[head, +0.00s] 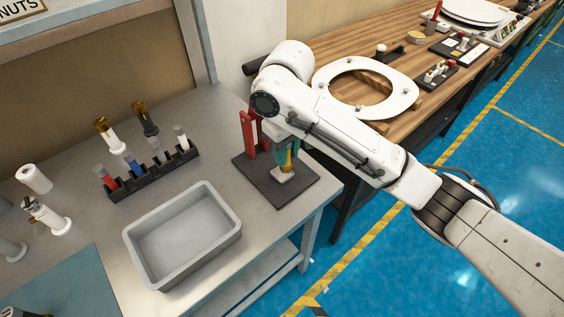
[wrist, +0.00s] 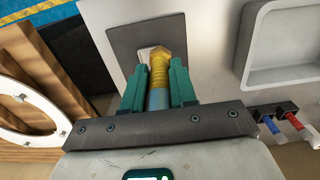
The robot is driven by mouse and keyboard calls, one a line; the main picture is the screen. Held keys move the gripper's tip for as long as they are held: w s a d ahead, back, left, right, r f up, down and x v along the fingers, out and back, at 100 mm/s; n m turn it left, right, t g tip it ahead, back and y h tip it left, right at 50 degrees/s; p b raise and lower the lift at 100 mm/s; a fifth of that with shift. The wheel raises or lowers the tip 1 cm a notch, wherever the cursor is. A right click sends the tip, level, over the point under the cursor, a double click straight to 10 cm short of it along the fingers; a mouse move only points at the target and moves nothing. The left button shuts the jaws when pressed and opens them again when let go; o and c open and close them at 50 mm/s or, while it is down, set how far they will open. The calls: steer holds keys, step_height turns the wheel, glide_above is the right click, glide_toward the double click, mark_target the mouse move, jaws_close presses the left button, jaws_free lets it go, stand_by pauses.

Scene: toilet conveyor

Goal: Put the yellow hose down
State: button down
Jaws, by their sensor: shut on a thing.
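The yellow hose (wrist: 160,68) is a short ribbed piece with a blue-grey lower part. It stands between the teal fingers of my gripper (wrist: 159,82) in the wrist view, and the fingers are shut on it. In the head view my gripper (head: 287,147) points down over a dark square plate (head: 298,193), and a bit of the yellow hose (head: 286,161) shows beneath it. A small white block (head: 283,175) lies on the plate just below the hose. I cannot tell whether the hose touches the block. My wrist hides part of the hose.
A red upright stand (head: 247,135) is on the plate, close left of my gripper. An empty grey tray (head: 183,236) and a black rack (head: 152,172) with several coloured pieces stand to the left. A wooden bench with a white toilet seat (head: 328,86) is behind.

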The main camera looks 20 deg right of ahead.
steer(key=w+f+b, duration=0.1)
steer(key=f, duration=0.1)
steer(key=w+f+b, duration=0.1)
steer(key=w+f, duration=0.1)
steer(key=w+d+f+b, duration=0.1)
steer(key=w+f, duration=0.1)
steer(key=shift+b, duration=0.4)
steer(key=shift+w+d+f, duration=0.1)
steer(key=shift+w+f, duration=0.1)
steer(key=shift+f, duration=0.15)
steer(key=shift+f+p, duration=0.3)
steer(key=shift+f, duration=1)
steer(key=c, duration=0.9)
jaws_free()
